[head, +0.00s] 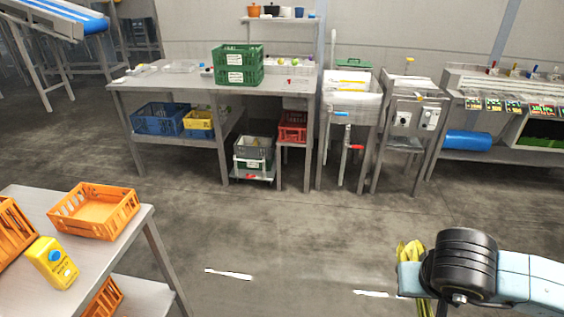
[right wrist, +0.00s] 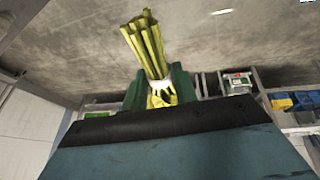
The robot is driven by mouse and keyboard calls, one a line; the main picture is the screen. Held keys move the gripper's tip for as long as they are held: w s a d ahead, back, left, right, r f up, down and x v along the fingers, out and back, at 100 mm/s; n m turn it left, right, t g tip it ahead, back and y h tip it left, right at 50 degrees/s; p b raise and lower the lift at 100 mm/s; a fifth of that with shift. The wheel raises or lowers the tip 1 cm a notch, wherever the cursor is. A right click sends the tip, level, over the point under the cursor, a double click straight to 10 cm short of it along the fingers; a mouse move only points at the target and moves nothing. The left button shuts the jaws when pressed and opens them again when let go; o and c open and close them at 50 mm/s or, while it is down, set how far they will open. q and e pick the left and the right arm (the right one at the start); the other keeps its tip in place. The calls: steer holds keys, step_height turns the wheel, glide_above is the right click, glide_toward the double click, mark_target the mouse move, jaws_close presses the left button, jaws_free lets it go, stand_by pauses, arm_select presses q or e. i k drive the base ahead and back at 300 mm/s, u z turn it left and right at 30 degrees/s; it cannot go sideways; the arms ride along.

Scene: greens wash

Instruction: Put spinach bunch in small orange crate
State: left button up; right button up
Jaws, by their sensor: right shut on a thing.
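A bunch of yellow-green stalks with a white band (right wrist: 146,45), which I take for the spinach bunch, is clamped between the dark green fingers of my right gripper (right wrist: 158,93) in the right wrist view. In the head view part of the bunch (head: 409,254) shows beside my right arm at the lower right, above the floor; my wrist hides the fingers. An empty orange crate (head: 123,219) stands on the near left table, far left of the bunch. Another orange crate (head: 12,232) is cut off at the left edge. My left gripper is not in view.
A yellow bottle with a blue mark (head: 50,262) is on the near table (head: 110,262), beside the crates. Another orange crate (head: 103,299) is on its lower shelf. Open floor (head: 290,235) lies between this table and my right arm. Benches with crates line the back.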

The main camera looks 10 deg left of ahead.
mark_target(100, 217)
steer(key=i, duration=1.55)
steer(key=u, duration=3.55)
steer(key=k, duration=0.15)
steer(key=u, duration=0.05)
